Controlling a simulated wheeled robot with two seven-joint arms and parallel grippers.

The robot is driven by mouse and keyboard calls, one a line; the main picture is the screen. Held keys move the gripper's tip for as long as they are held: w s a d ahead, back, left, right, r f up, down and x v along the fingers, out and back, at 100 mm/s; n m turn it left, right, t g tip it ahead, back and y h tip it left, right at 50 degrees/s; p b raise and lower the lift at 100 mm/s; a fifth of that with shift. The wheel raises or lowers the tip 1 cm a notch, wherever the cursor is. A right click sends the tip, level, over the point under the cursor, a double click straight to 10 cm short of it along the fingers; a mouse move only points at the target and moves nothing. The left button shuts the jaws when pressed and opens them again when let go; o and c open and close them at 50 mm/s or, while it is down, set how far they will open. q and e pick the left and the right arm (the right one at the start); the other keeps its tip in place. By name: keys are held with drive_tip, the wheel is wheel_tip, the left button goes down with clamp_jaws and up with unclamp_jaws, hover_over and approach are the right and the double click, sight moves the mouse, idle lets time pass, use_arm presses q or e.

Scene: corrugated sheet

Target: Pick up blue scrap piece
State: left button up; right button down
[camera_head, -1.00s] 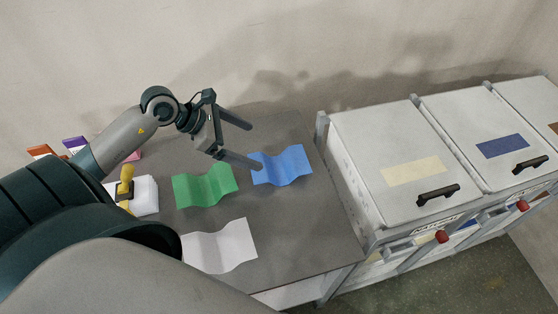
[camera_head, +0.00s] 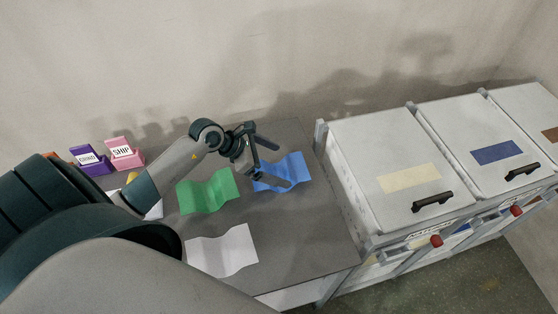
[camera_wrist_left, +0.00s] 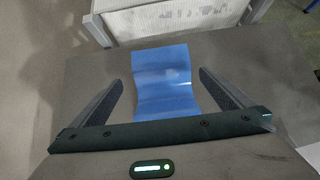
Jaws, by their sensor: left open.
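The blue scrap piece (camera_head: 293,168) is a wavy corrugated sheet lying on the grey table at its right part. My left gripper (camera_head: 277,163) is open just above it, and its fingers cover part of the sheet in the head view. In the left wrist view the blue scrap piece (camera_wrist_left: 163,84) lies between the two open fingers (camera_wrist_left: 160,92). The near end of the sheet is hidden behind the gripper body. I cannot tell whether the fingers touch it. My right gripper does not show.
A green wavy sheet (camera_head: 207,191) and a white wavy sheet (camera_head: 222,251) lie left of the blue one. Purple (camera_head: 90,161) and pink (camera_head: 123,154) labelled holders stand at the back left. White lidded bins (camera_head: 398,137) border the table (camera_head: 302,237) on the right.

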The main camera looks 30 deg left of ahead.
sight(292, 168)
use_arm(q)
drive_tip(key=shift+w+d+f+p, duration=0.25)
drive_tip(key=shift+w+d+p, duration=0.25)
drive_tip(key=shift+d+p, duration=0.2)
drive_tip(key=p+x, duration=0.1)
drive_tip(key=x, duration=0.1)
drive_tip(key=shift+w+d+f, duration=0.2)
drive_tip(key=shift+w+d, duration=0.05)
drive_tip(key=shift+w+d+f, duration=0.15)
drive_tip(key=shift+w+f, duration=0.1)
drive_tip(key=shift+f, duration=0.15)
drive_tip(key=c, duration=0.9)
drive_tip(key=shift+c, duration=0.2)
